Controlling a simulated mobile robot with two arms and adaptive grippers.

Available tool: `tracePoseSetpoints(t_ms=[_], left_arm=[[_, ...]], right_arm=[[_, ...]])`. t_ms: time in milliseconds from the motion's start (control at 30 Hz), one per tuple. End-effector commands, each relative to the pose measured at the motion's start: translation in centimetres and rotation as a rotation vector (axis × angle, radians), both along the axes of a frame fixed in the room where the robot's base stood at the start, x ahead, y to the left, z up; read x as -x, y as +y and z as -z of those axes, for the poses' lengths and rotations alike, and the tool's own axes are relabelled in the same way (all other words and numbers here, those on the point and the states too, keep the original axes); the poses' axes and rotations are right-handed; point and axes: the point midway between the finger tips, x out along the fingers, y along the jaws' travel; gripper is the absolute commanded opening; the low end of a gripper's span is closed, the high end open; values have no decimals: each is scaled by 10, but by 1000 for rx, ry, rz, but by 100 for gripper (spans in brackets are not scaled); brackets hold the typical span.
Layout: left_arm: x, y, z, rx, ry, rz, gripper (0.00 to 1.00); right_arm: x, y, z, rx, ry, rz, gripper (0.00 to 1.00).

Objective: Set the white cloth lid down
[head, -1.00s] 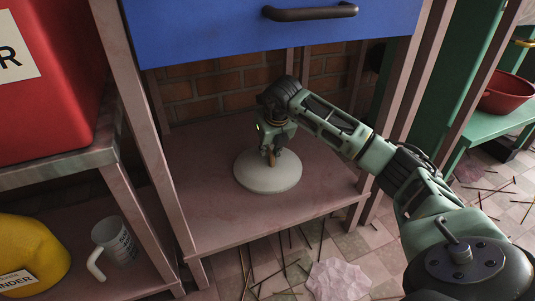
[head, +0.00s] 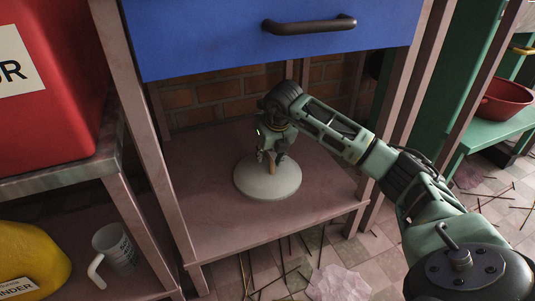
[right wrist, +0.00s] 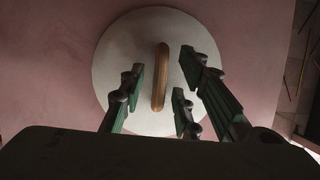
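The white cloth lid (head: 268,187) is a round pale disc lying flat on the pinkish lower shelf under the blue drawer. Its upright wooden handle (right wrist: 160,78) shows as a brown bar across the lid (right wrist: 120,60) in the right wrist view. My right gripper (head: 271,158) is directly above the lid, pointing down. In the right wrist view its fingers (right wrist: 160,92) stand on both sides of the handle with visible gaps, so it is open and holds nothing. My left gripper is not in view.
The shelf (head: 215,225) has bare room around the lid. A blue drawer (head: 230,45) overhangs it, between wooden posts. A white mug (head: 118,250) and yellow container (head: 30,255) are at left. Sticks and a crumpled pale cloth (head: 338,283) lie on the floor.

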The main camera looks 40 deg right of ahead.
Motion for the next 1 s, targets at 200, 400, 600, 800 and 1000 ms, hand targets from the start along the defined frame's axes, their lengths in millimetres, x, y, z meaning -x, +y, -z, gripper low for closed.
tracePoseSetpoints(t_ms=[200,400,600,800,1000], left_arm=[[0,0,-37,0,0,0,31],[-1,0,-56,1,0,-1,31],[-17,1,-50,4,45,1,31],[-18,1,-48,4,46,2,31],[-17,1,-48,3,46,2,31]], right_arm=[[17,4,-52,2,-2,-1,30],[31,8,-84,1,-1,0,30],[38,9,-99,1,0,2,30],[39,10,-100,1,0,1,30],[39,10,-99,1,0,1,30]])
